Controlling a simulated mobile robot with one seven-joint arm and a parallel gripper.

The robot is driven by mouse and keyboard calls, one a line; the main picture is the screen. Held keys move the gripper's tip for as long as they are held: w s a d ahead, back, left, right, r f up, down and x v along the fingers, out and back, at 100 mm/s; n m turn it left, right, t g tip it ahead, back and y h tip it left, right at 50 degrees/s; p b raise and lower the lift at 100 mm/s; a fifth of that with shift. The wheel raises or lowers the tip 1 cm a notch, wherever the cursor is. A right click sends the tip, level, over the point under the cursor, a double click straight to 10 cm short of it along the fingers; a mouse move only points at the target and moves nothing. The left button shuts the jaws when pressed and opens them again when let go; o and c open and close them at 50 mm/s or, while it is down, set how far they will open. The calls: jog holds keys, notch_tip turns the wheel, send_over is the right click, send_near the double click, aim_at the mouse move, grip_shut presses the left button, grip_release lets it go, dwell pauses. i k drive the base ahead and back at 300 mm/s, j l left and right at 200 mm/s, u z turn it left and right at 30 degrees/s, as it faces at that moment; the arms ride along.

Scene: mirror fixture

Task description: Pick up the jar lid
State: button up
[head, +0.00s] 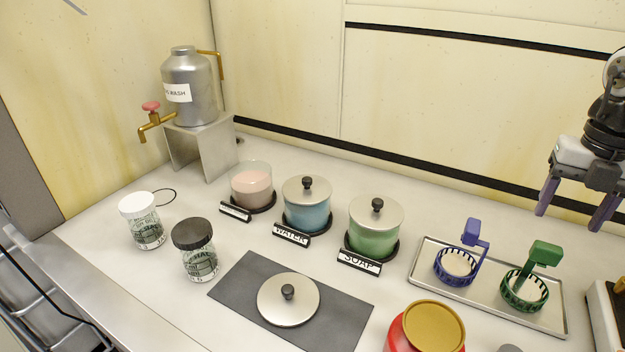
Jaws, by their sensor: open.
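A round metal jar lid (273,302) with a black knob lies flat on a dark grey mat (345,308) at the front middle of the counter. A glass jar of pink contents (251,186) stands without a lid. A blue jar (307,214) and a green jar (374,236) stand beside it, each with a similar metal lid on. My gripper (572,221) hangs at the upper right, its purple fingers apart and empty. It is above the counter's right side, well away from the lid on the mat.
Two small jars, one white-capped (144,230) and one black-capped (195,262), stand left of the mat. A metal tray (490,294) with blue and green baskets is at right. A red jar (398,338) stands at the front. A metal dispenser (188,90) sits on a stand at the back left.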

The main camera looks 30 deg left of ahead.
aim_at(288, 299)
jog(key=u, duration=0.85)
